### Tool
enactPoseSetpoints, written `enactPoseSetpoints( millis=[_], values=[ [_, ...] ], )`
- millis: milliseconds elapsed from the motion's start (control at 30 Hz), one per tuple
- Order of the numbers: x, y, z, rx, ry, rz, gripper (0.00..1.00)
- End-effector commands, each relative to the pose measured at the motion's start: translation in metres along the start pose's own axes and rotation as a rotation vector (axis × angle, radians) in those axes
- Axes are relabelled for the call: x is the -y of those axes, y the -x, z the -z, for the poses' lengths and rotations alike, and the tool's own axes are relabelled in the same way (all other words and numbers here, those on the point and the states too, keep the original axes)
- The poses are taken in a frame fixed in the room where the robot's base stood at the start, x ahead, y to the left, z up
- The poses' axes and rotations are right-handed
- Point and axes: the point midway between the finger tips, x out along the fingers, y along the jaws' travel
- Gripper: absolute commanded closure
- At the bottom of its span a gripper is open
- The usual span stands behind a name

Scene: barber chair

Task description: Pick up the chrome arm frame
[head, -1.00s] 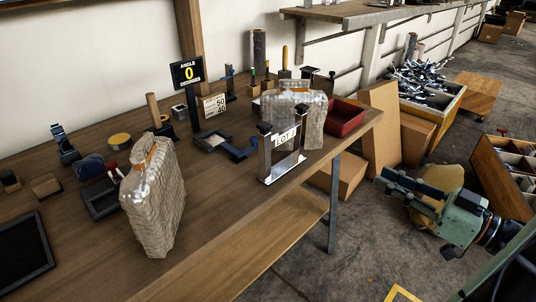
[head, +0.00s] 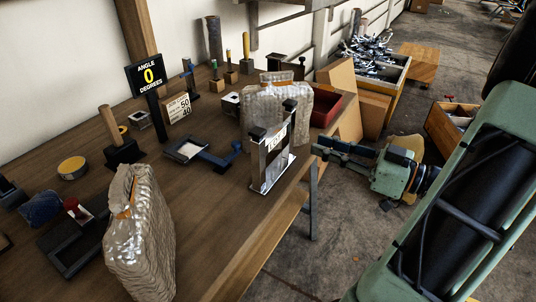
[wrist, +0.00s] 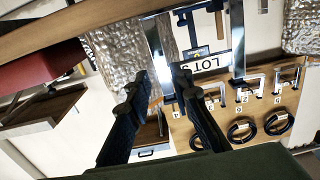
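The chrome arm frame (head: 256,165) stands upright near the table's front edge, with two shiny uprights, black tops, a flat base and a LOT label (head: 276,136). In the wrist view its bright upright (wrist: 166,48) shows beyond and between my fingertips, with the other upright (wrist: 238,40) to the right. My gripper (head: 322,152) is off the table edge, right of the frame, with its fingers pointing toward it. In the wrist view my gripper (wrist: 160,78) has its two black fingers apart and nothing visibly held.
A wrapped package (head: 292,108) stands close behind the frame; another (head: 145,240) stands at front left. A red tray (head: 328,110) is behind to the right. The tabletop between frame and front package is clear.

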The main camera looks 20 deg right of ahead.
Motion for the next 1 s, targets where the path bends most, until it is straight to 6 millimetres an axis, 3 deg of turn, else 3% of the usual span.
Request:
enactPoseSetpoints(
  millis=[200,367,700,1000],
  values=[
    [0.001,-0.035,-0.002,-0.001,0.0,0.002,0.8],
    [0.0,-0.045,-0.002,0.0,-0.001,0.0,0.8],
    [0.0,-0.09,-0.004,0.0,0.001,0.001,0.8],
    [-0.001,-0.095,-0.002,0.001,-0.001,-0.001,0.81]
  ],
)
